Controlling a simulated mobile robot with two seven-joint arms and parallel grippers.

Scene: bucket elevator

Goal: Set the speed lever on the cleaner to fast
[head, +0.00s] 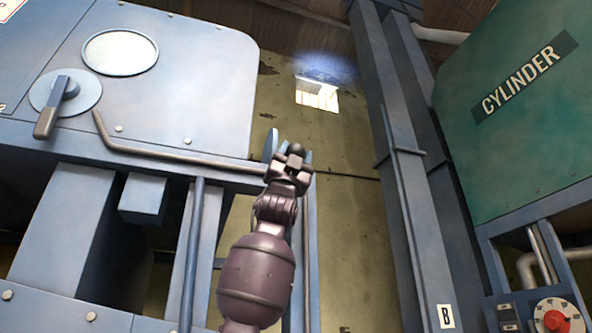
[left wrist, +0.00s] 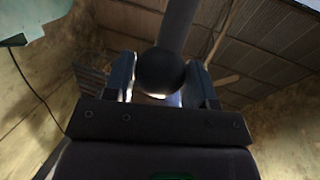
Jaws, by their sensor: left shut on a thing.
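The blue-grey machine (head: 190,80) fills the left of the head view; I take it to be the cleaner. A long bent rod (head: 180,157), probably its speed lever, runs along its lower front to my left gripper (head: 289,152). The left wrist view shows a dark ball knob (left wrist: 160,71) on a rod (left wrist: 177,25). My left gripper, also in that view (left wrist: 161,78), is shut on this knob, with one finger on each side. No slow or fast marking is readable. My right gripper is not in view.
A crank handle (head: 48,115) on a round disc and a round window (head: 120,53) are on the machine's face. Blue-grey posts (head: 385,140) stand right of my gripper. Further right are a green "CYLINDER" housing (head: 510,110) and a red dial (head: 554,318).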

